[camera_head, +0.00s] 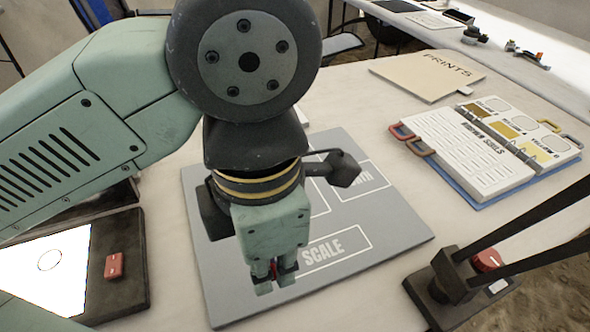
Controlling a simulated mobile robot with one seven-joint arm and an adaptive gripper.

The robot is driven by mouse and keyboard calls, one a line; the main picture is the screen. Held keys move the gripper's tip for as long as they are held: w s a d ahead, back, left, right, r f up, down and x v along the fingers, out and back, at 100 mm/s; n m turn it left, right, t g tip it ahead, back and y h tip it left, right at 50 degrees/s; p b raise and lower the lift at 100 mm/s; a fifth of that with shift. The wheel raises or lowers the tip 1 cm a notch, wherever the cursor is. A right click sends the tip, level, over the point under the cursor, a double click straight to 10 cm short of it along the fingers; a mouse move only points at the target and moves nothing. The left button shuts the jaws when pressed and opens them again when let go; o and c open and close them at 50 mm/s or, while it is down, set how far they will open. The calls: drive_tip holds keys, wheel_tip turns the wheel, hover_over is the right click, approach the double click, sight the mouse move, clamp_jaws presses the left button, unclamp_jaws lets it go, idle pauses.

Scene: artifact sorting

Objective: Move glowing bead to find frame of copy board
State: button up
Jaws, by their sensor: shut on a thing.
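The copy board (375,247) is a flat grey board with white-outlined frames, lying on the table in the middle. One frame reads SCALE (336,249), and another (368,184), partly covered, ends in "RTH". The find frame is not readable; my arm hides much of the board. My gripper (274,277) points down over the board's front part, left of the SCALE lettering. It is shut on a small red thing (273,268), mostly hidden between the fingers. I cannot tell whether this is the glowing bead, and no other bead shows.
A light panel (131,250) with a red knob (114,266) lies at left. A black stand with a red knob (486,260) is at front right. A sample binder (470,150) and a PRINTS folder (425,75) lie behind it. Bare table separates board and binder.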

drive_tip(key=w+d, duration=0.1)
drive_tip(key=w, duration=0.4)
drive_tip(key=w+f, duration=0.1)
drive_tip(key=w, duration=0.4)
drive_tip(key=w+d+p, duration=0.1)
drive_tip(key=w, duration=0.4)
drive_tip(key=shift+w+d+f, duration=0.2)
drive_tip(key=shift+w+d, duration=0.1)
drive_tip(key=shift+d, duration=0.05)
drive_tip(key=shift+w+f, duration=0.1)
drive_tip(key=shift+f, duration=1.7)
drive_tip(key=shift+f, duration=0.15)
drive_tip(key=shift+f, duration=0.1)
drive_tip(key=o, duration=0.7)
wheel_tip(320, 180, up, 13)
drive_tip(key=shift+f+p, duration=0.2)
drive_tip(key=shift+p, duration=0.15)
